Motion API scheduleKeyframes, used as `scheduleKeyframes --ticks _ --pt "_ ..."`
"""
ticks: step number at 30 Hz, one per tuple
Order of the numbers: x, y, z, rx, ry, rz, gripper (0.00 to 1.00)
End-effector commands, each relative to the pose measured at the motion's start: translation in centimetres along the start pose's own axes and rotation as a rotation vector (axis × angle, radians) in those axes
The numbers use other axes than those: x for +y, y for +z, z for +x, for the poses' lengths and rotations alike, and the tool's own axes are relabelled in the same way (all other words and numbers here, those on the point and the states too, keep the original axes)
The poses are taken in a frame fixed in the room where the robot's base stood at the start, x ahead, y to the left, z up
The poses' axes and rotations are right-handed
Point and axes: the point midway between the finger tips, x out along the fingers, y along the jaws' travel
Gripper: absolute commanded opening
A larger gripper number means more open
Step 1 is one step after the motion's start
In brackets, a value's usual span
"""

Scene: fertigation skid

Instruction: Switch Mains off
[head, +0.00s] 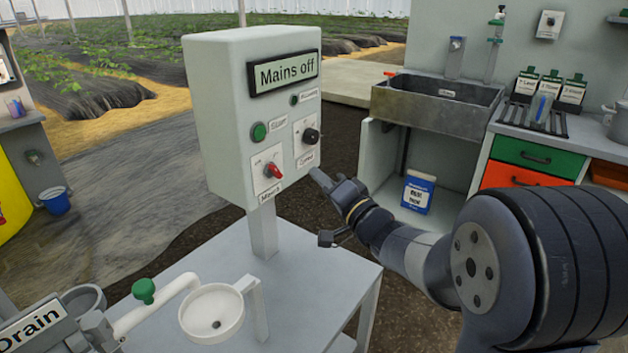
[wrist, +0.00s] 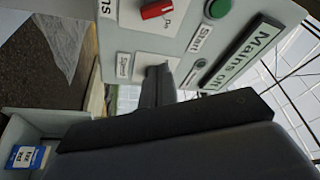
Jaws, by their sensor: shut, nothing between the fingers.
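The control box (head: 215,120) stands on a post over a grey table. Its display (head: 283,73) reads "Mains off"; it also shows in the wrist view (wrist: 245,55). The red Mains switch (head: 272,171) is at the lower left of the panel, its handle slanted; its position marks are too small to read surely. It shows at the top edge of the wrist view (wrist: 157,10). My gripper (head: 318,178) is shut and empty, right of the box's lower edge and apart from the red handle. In the wrist view its fingertips (wrist: 160,72) partly cover the plate of the black knob.
The black knob (head: 311,136) and green Start button (head: 259,132) share the panel. A white funnel (head: 212,312) and green-handled valve (head: 144,290) stand on the table below. A sink (head: 437,103) is behind my arm.

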Motion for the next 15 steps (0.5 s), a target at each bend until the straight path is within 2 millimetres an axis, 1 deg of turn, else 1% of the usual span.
scheduleKeyframes --ticks 1,6,12,15 --pt "0.1 0.2 1.0 -0.002 -0.003 0.000 0.00" --pt "0.1 0.1 4.5 -0.002 -0.003 0.000 0.00" --pt "0.1 0.1 8.1 -0.001 -0.002 0.000 0.00" --pt "0.2 2.0 7.2 -0.001 0.000 0.002 0.00"
